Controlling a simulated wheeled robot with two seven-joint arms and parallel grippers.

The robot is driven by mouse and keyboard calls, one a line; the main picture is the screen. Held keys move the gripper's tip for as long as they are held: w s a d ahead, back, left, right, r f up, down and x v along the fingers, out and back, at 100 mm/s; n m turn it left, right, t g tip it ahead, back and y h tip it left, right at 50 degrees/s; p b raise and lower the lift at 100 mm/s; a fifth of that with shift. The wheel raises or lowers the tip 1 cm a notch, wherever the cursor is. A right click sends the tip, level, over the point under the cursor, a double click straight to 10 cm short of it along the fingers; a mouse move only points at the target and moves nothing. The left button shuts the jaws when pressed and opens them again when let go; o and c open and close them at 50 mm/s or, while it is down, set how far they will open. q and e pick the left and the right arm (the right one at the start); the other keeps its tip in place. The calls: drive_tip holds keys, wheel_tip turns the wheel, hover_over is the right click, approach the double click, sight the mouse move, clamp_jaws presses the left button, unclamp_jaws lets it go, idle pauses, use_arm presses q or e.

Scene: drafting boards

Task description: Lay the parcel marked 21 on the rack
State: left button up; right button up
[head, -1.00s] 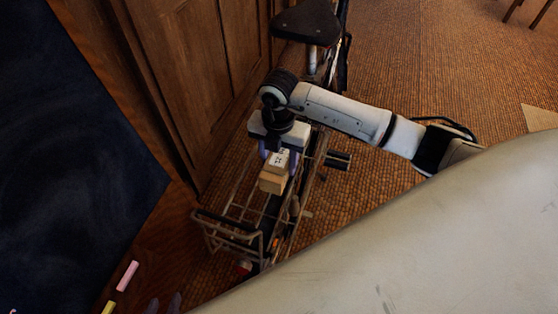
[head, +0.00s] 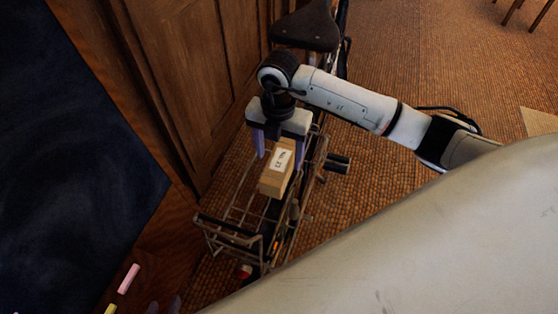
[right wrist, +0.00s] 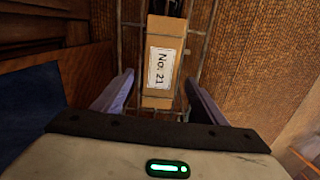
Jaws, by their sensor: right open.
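The parcel marked No. 21 (head: 274,180) is a brown box with a white label. It lies on the wire rack (head: 232,225) at the rear of a bicycle; in the right wrist view the parcel (right wrist: 164,62) rests over the rack's bars. My right gripper (head: 279,152) is open above the parcel. In the right wrist view its purple fingers (right wrist: 160,80) stand on either side of the parcel, with gaps visible.
The bicycle's saddle (head: 306,26) stands beyond the gripper. A wooden panelled wall (head: 190,75) is close on the left. A dark board (head: 65,160) with pink chalk (head: 128,278) is at left. A large pale surface (head: 430,240) fills the lower right.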

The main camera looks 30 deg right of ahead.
sight(279, 164)
wheel_tip(279, 164, up, 7)
drive_tip(key=shift+p, duration=0.3)
drive_tip(key=shift+f, duration=0.1)
idle(1.1)
